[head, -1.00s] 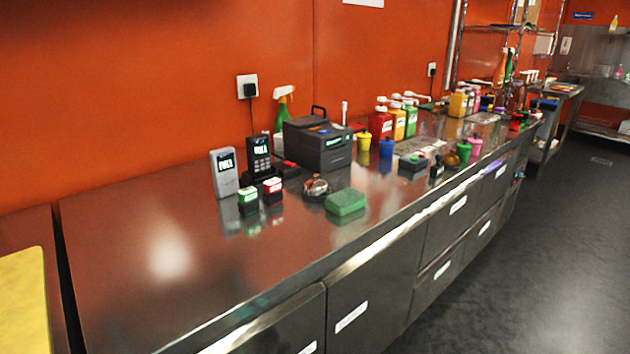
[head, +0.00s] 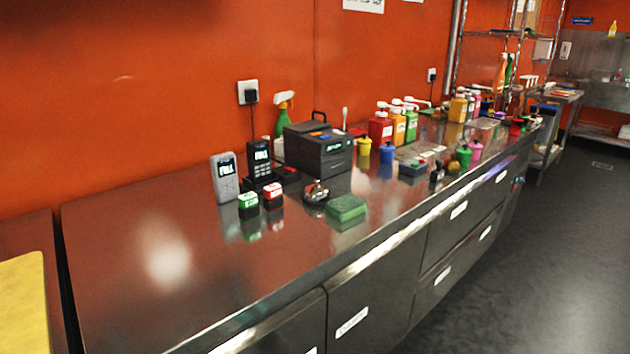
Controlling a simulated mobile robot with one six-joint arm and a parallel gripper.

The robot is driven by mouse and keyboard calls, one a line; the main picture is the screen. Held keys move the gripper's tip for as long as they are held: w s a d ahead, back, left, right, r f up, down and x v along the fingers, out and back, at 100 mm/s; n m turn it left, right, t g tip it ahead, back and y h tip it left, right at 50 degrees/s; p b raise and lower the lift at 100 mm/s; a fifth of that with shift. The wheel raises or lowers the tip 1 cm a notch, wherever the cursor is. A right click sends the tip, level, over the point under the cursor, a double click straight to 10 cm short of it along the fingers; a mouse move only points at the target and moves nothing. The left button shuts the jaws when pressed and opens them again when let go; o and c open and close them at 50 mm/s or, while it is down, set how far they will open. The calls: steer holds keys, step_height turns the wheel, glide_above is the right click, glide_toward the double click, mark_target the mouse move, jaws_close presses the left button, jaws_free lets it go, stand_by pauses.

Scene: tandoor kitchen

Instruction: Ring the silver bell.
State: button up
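A small silver bell (head: 316,191) with a dark base stands on the steel counter (head: 130,290) in the head view, near the middle of the picture. It is upright, just left of a green sponge (head: 346,208) and right of two small blocks. My gripper does not show in the head view, so I cannot see its state or where it is relative to the bell.
Close left of the bell stand a red-topped block (head: 272,195), a green-topped block (head: 248,205), a grey device (head: 225,178) and a black handset (head: 260,162). A black printer (head: 320,148) stands behind it. The counter's left front is clear.

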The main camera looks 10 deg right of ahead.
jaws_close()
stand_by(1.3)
